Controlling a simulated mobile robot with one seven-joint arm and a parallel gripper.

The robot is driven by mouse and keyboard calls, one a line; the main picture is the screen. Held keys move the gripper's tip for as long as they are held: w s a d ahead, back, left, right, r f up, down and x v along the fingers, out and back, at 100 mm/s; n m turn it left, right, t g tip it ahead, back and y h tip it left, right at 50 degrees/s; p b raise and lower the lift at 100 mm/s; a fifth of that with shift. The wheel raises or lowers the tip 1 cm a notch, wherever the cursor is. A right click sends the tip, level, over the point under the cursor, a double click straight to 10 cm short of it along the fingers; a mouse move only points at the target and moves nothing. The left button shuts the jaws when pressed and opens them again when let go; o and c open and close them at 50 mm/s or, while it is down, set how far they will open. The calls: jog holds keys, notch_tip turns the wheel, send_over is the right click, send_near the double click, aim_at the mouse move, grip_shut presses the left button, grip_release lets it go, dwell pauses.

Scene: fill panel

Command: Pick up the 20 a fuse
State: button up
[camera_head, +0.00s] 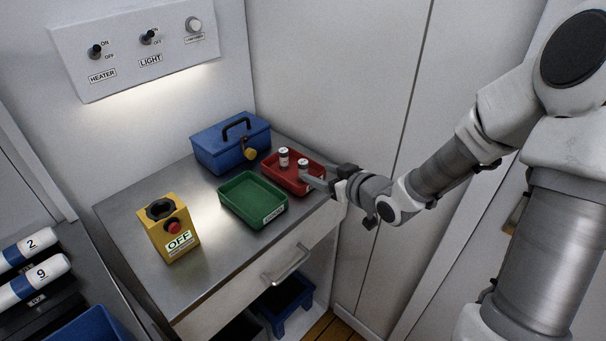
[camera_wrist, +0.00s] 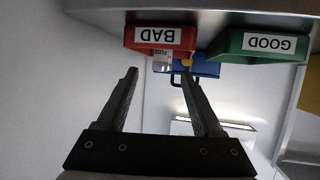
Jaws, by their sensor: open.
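Two small white cylindrical fuses stand upright in a red tray (camera_head: 276,174) at the right of the metal worktop, one at the back (camera_head: 284,158) and one nearer my gripper (camera_head: 303,166). Their ratings are too small to read. My gripper (camera_head: 309,181) is open and empty at the tray's right front edge, close to the nearer fuse. In the wrist view, which is upside down, the red tray (camera_wrist: 129,37) reads BAD. A white fuse (camera_wrist: 161,61) with partly visible lettering shows beyond my open fingers (camera_wrist: 158,75).
A green tray (camera_head: 240,190) labelled GOOD lies left of the red tray. A blue toolbox (camera_head: 222,149) with a padlock stands behind. A wall panel (camera_head: 122,66) carries switches.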

aim_at(306, 168)
jog(key=b+x, duration=0.1)
jog(key=x, duration=0.7)
jog(key=shift+w+a+f+b, duration=0.1)
jog(key=shift+a+b, duration=0.1)
jog(key=shift+b, duration=0.15)
grip_shut()
